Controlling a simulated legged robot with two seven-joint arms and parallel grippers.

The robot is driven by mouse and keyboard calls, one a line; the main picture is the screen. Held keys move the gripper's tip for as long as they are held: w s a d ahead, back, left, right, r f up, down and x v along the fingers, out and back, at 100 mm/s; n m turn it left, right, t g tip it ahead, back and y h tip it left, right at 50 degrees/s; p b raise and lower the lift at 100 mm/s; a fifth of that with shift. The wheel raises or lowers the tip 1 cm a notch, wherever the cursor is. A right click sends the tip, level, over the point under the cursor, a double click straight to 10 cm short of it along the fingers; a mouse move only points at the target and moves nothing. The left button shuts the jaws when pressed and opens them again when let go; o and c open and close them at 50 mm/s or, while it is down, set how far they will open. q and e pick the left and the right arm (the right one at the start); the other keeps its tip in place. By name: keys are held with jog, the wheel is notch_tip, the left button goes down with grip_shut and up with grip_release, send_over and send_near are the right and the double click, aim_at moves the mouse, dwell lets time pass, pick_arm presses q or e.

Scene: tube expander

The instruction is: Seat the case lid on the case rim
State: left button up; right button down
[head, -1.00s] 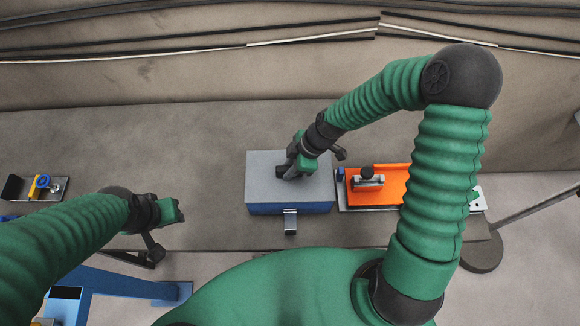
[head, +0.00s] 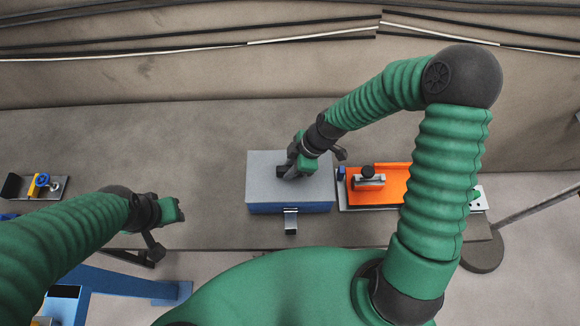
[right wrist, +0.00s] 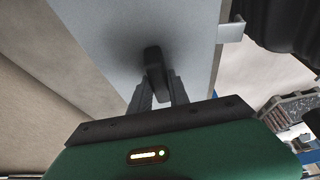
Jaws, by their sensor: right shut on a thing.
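The case lid (head: 265,180) is a flat grey plate on top of the blue case (head: 265,209) at the middle of the table. In the head view the lid covers the case top, with no clear gap at the front edge. My right gripper (head: 287,172) is shut on the dark lid handle, which also shows in the right wrist view (right wrist: 153,60) between the fingers. A metal latch (head: 290,220) hangs on the case front. My left gripper (head: 168,212) is away to the left, beside nothing; its finger opening is unclear.
An orange plate with a clamp (head: 385,186) lies just right of the case. A small tray with a yellow and blue valve (head: 40,187) sits at the far left. The table (head: 190,140) is clear between them; cables run along the wall behind.

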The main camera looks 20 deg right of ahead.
jog(key=c, duration=1.2)
grip_release()
jog(key=shift+o, duration=0.2)
jog(key=o, duration=0.8)
jog(key=shift+o, duration=0.2)
jog(key=o, duration=0.3)
